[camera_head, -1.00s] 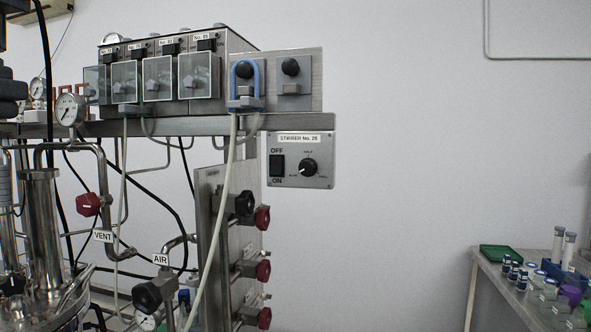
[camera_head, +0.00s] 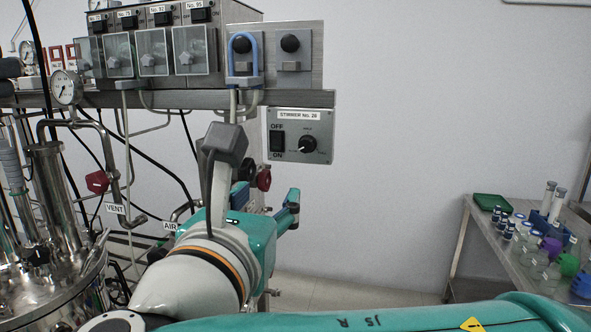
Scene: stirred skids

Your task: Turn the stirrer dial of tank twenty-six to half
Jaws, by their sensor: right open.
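The grey stirrer panel (camera_head: 318,155) is labelled "STIRRER No. 26" and hangs under the shelf's right end. Its round black dial (camera_head: 308,144) has a pale pointer mark toward the lower left, the side of the low-end label. The half label is small, above the dial. A black OFF/ON rocker switch (camera_head: 277,141) sits left of the dial. My right gripper (camera_head: 264,208) is teal, below and left of the panel, apart from the dial. It is open and faces away; its body hides part of its fingers. My left gripper is not in view.
Above the panel, a shelf (camera_head: 200,99) carries numbered switch boxes (camera_head: 152,50) with clear covers and a blue shackle (camera_head: 243,50). Steel vessels and pipes (camera_head: 50,200) crowd the left. A bench (camera_head: 478,218) with vials stands at right. Wall right of the panel is clear.

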